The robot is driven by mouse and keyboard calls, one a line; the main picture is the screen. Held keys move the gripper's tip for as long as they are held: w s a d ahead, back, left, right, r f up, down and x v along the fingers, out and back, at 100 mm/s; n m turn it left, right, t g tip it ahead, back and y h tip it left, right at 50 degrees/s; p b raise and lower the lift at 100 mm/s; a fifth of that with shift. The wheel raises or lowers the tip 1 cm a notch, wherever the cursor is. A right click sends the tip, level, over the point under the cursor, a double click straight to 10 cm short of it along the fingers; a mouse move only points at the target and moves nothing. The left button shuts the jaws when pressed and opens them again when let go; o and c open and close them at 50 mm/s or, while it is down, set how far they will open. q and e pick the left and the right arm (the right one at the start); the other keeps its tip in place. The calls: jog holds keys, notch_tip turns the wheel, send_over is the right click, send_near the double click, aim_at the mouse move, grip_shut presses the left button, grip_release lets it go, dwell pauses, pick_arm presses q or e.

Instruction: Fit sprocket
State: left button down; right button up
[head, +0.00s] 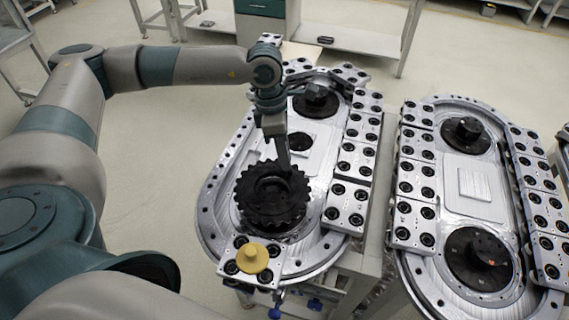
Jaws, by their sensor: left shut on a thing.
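A black toothed sprocket (262,204) is at the near end of the left ring track (212,187), over the near hub position. My left gripper (284,168) reaches down from above, its fingers shut on the sprocket near its far right side. The sprocket looks about level. Whether it is seated or held slightly above the hub cannot be told, as its underside is hidden. A second black hub (315,100) shows at the far end of the same track. My right gripper is not in view.
A second ring track (412,257) stands to the right, with black hubs at its near (478,258) and far (466,135) ends. A bench (350,40) stands behind. The floor at left is clear.

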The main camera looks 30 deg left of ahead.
pick_arm(q)
notch_tip(320, 180, down, 2)
jog(key=shift+f+p, duration=0.15)
jog(key=shift+p, duration=0.65)
jog(key=shift+f, duration=0.7)
jog(key=c, duration=2)
grip_release()
jog(key=shift+r, duration=0.1)
jog(key=shift+a+r+b, duration=0.15)
jog(key=shift+r+b, duration=0.2)
jog(key=shift+r, duration=0.15)
jog(key=r+b, duration=0.1)
jog(key=r, duration=0.2)
jog(key=a+r+b, duration=0.1)
jog(key=r, duration=0.3)
jog(key=a+r+b, duration=0.1)
jog(key=r+b, duration=0.1)
jog(key=r, duration=0.1)
jog(key=shift+r, duration=0.3)
